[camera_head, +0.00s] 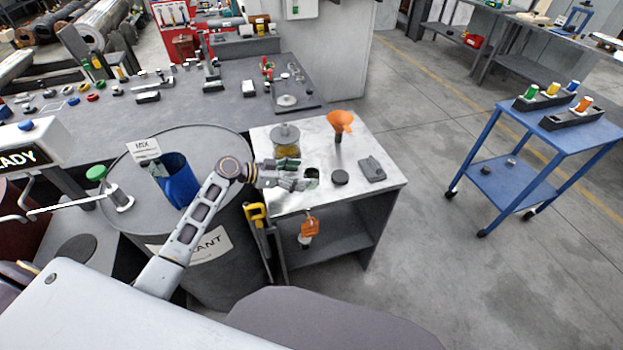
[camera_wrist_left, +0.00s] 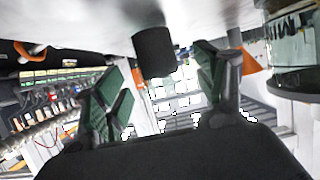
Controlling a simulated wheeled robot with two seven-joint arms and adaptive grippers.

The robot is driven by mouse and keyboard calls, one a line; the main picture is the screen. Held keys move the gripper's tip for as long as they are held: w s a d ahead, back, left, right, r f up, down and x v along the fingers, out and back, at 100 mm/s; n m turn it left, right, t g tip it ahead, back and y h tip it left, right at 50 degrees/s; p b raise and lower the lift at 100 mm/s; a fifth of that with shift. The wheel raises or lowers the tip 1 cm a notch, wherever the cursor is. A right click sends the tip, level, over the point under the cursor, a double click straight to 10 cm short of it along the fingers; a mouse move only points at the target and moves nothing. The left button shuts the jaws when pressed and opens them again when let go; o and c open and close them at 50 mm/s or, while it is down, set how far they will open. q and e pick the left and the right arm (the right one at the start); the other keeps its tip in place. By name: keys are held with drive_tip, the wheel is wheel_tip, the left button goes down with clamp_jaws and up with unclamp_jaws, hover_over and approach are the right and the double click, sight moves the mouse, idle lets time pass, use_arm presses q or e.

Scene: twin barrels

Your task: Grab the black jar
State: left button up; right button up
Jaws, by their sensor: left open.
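The black jar (camera_head: 340,177) stands on the white tabletop, showing as a dark round top in the head view. In the left wrist view the black jar (camera_wrist_left: 154,52) is a plain dark cylinder, seen upside down, ahead of and between the spread fingers. My left gripper (camera_head: 308,177) reaches in from the left, low over the table, pointing at the jar. Its green-padded fingers (camera_wrist_left: 162,68) are open and empty, with a gap left before the jar. My right gripper is in neither view.
A glass jar with yellow contents (camera_head: 286,145) stands behind my gripper. A large grey drum (camera_head: 205,265) stands left of the table (camera_head: 385,190).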

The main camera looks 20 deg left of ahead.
sight(305, 176)
use_arm(q)
drive_tip(key=shift+w+d, duration=0.1)
drive_tip(key=shift+d, duration=0.2)
drive_tip(key=shift+p+x, duration=0.8)
drive_tip(key=shift+x, duration=1.5)
drive_tip(key=shift+d, duration=0.1)
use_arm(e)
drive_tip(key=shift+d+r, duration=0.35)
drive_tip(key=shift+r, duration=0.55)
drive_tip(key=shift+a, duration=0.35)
use_arm(q)
drive_tip(key=c, duration=1.1)
drive_tip(key=shift+c, duration=0.3)
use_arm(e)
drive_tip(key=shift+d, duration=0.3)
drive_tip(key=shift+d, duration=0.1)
